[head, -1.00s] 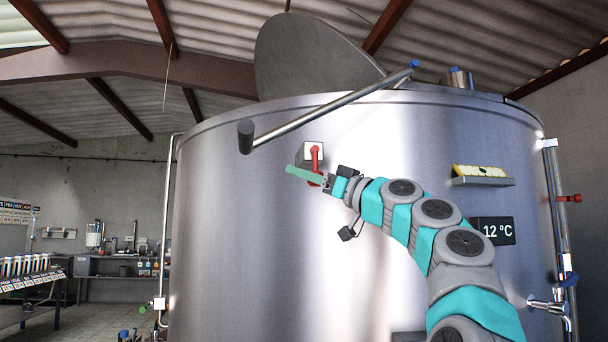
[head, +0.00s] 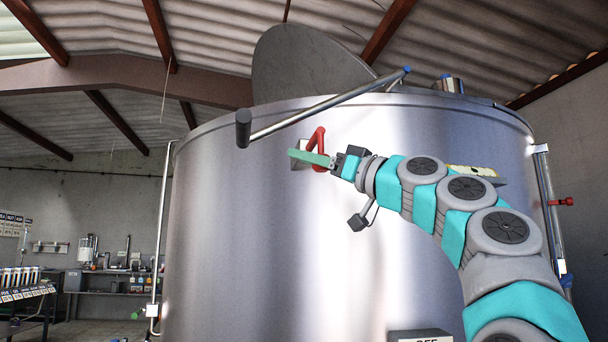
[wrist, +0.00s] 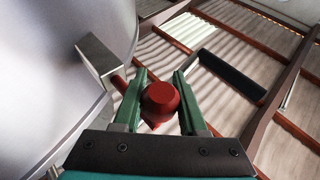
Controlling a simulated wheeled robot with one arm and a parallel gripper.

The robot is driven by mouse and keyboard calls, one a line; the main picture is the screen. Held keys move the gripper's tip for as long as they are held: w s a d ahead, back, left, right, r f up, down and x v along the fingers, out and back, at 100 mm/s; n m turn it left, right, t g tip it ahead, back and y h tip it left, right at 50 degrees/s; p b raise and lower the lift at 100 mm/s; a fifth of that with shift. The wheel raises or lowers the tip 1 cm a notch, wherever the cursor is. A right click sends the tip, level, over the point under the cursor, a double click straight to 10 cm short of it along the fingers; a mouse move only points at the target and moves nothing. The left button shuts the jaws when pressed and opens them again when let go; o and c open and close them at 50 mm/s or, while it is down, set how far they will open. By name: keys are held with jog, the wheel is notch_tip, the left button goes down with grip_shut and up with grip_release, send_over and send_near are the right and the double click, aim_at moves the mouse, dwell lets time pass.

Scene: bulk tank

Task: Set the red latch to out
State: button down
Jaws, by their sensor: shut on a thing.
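The red latch (head: 319,135) is on the upper front wall of the steel tank, at a pale mounting block (head: 299,150). Its red bar leans up and right of the block and seems to stand off the wall. My gripper (head: 312,158) is at the latch, its green fingers pointing left across it. In the wrist view, the latch's round red knob (wrist: 160,99) sits between the two green fingers of my gripper (wrist: 159,92), which is shut on it. The block (wrist: 101,60) shows up and left of the knob. Part of the latch is hidden behind the fingers.
The steel tank (head: 235,230) fills the middle. A metal bar with a dark grip (head: 243,128) juts out just above and left of my gripper. A raised round lid (head: 305,65) stands on top. A second red handle (head: 562,202) is on a pipe at the right.

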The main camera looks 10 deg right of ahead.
jog(key=shift+s, duration=0.15)
jog(key=shift+c, duration=2.2)
grip_release()
jog(key=shift+s+d, duration=0.1)
jog(key=b+v, duration=0.2)
jog(key=v, duration=0.5)
jog(key=shift+s+d, duration=0.15)
jog(key=shift+s, duration=0.05)
jog(key=shift+s+d+f, duration=0.1)
